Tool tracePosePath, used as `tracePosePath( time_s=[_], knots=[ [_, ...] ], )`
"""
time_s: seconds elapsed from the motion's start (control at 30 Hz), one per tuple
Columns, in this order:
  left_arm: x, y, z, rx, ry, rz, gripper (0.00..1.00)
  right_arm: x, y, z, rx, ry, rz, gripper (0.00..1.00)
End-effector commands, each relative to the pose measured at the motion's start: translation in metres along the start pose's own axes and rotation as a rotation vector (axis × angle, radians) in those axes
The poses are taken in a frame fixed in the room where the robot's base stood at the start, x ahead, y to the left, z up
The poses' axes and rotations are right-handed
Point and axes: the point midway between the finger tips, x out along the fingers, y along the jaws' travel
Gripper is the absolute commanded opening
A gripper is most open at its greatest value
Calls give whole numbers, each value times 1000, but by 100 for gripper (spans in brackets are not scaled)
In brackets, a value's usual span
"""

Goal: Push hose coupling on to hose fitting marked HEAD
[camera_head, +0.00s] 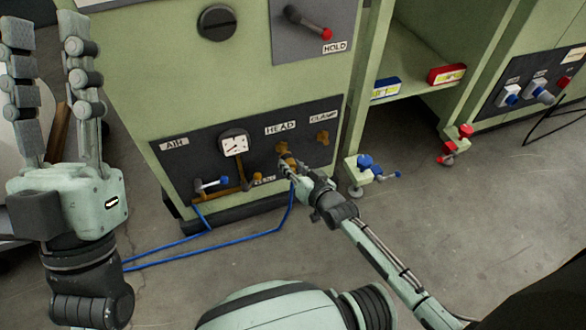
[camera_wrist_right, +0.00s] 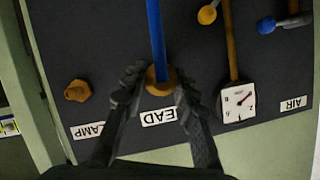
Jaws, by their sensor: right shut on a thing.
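The HEAD fitting (camera_head: 281,147) is a brass stub on the dark panel, below the HEAD label (camera_head: 281,128). My right gripper (camera_head: 288,164) is at this fitting. In the right wrist view my right gripper (camera_wrist_right: 156,92) is shut on the brass hose coupling (camera_wrist_right: 160,78), with the blue hose (camera_wrist_right: 155,35) running from it. The coupling lines up with the HEAD label (camera_wrist_right: 163,116) and covers the fitting there. How far it sits on the fitting cannot be told. My left gripper (camera_head: 45,40) is open and empty, raised at the left, far from the panel.
The brass CLAMP fitting (camera_head: 323,137) is right of HEAD. A gauge (camera_head: 234,143) and a blue-handled valve (camera_head: 212,185) are to the left. The HOLD lever (camera_head: 308,22) is above. Blue and red boxes (camera_head: 386,88) (camera_head: 447,74) lie on a shelf.

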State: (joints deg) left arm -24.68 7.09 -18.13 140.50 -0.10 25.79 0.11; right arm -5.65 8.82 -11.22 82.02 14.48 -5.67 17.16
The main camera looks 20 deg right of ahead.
Motion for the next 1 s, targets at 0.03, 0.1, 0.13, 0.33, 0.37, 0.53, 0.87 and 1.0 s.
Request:
tracePosePath(
  time_s=[0.03, 0.1, 0.13, 0.33, 0.37, 0.53, 0.87, 1.0],
  knots=[
    [0, 0, 0, 0, 0, 0, 36, 2, 0, -1, 0, 2, -1, 0],
    [-1, 0, 1, 0, 0, 0, 36, 4, 0, -2, 0, 2, -1, 0],
    [-1, 0, 1, 0, 0, 0, 36, 5, 0, -2, 0, 2, -1, 0],
    [-2, 0, 2, 0, 0, 0, 36, 10, 0, -4, 1, 2, -1, 0],
    [-2, 0, 2, 0, 0, 0, 36, 11, 0, -5, 1, 2, -1, 0],
    [-3, 0, 3, 0, 0, 0, 36, 16, -1, -7, 1, 3, -1, 0],
    [-5, 0, 4, 0, 0, 0, 36, 24, -1, -10, 1, 2, -1, 0],
    [-5, 0, 4, 0, 0, 0, 36, 24, -1, -11, 1, 2, -1, 0]
  ],
)
